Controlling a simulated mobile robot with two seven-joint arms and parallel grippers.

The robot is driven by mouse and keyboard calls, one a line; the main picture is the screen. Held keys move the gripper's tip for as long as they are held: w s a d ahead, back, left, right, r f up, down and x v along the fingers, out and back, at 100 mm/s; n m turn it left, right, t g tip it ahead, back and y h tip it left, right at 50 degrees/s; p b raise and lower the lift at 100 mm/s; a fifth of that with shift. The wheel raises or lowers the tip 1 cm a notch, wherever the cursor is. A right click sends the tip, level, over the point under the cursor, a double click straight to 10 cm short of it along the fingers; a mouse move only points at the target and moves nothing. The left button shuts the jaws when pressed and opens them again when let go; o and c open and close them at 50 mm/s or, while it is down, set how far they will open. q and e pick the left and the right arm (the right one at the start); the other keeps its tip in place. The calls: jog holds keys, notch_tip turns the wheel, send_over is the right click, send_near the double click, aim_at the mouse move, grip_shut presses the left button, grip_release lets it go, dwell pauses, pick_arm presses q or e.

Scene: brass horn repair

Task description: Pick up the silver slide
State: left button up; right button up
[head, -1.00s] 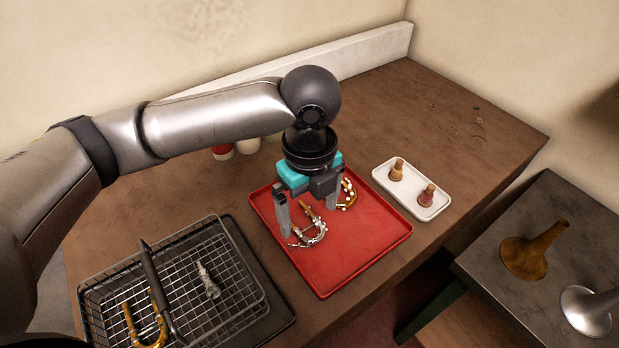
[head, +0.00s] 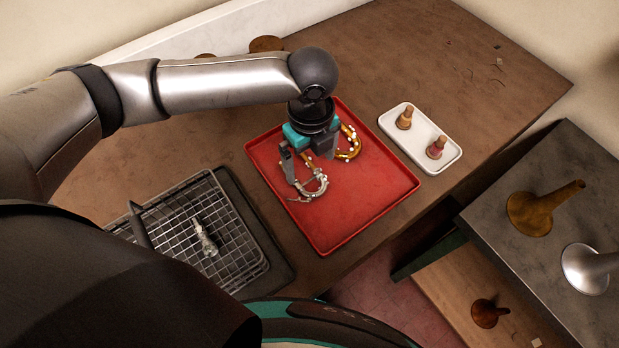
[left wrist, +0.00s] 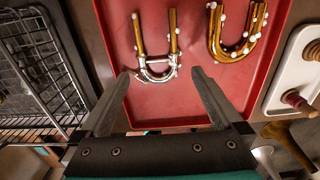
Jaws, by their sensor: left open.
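The silver slide (head: 316,189) lies on the red tray (head: 345,230). It is a U-shaped piece with a silver bow and brass-coloured legs, and its bow shows in the left wrist view (left wrist: 157,72). My left gripper (head: 310,169) is open above the tray, pointing down. In the left wrist view its two fingers (left wrist: 158,80) appear on either side of the silver bow, with nothing held between them. I cannot tell how far the fingertips are above the slide. The gripper hides part of the slide's legs in the head view. My right gripper is not in view.
A brass slide with white spots (head: 351,152) lies close to the right finger on the same tray. A wire basket (head: 235,225) with a silver part (head: 205,237) stands left. A white tray (head: 452,163) with two small pieces is right. A lower bench holds horn-shaped mouthpieces.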

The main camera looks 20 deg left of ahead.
aim_at(309, 183)
pick_arm(q)
notch_tip(309, 183, down, 5)
jog(key=shift+s+f, duration=0.15)
jog(key=c, duration=1.2)
